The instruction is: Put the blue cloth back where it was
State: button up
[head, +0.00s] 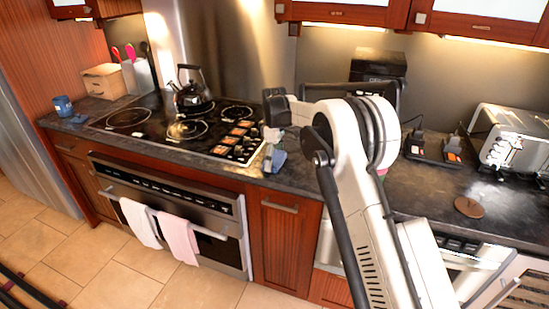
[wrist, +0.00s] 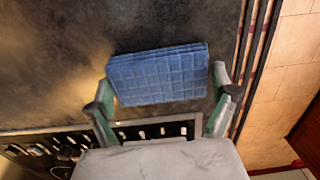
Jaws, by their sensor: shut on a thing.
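The blue cloth (wrist: 158,75) is a folded, quilted-looking rectangle in the wrist view. My gripper (wrist: 163,84) has one finger at each short end of it and is shut on it. In the head view the blue cloth (head: 279,158) shows small at the counter's front edge, just right of the cooktop. My gripper (head: 273,140) is there too, partly hidden behind my arm. The dark counter (wrist: 60,55) lies under the cloth in the wrist view. I cannot tell whether the cloth touches it.
The cooktop (head: 165,120) with a black kettle (head: 193,95) is left of the cloth. A blue mug (head: 63,106) stands at the far left. A toaster (head: 515,140) and a brown round coaster (head: 469,207) are right. Towels (head: 178,237) hang on the oven. Counter near the coaster is clear.

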jog(key=shift+f, duration=0.1)
jog(key=shift+f, duration=0.1)
jog(key=o, duration=1.1)
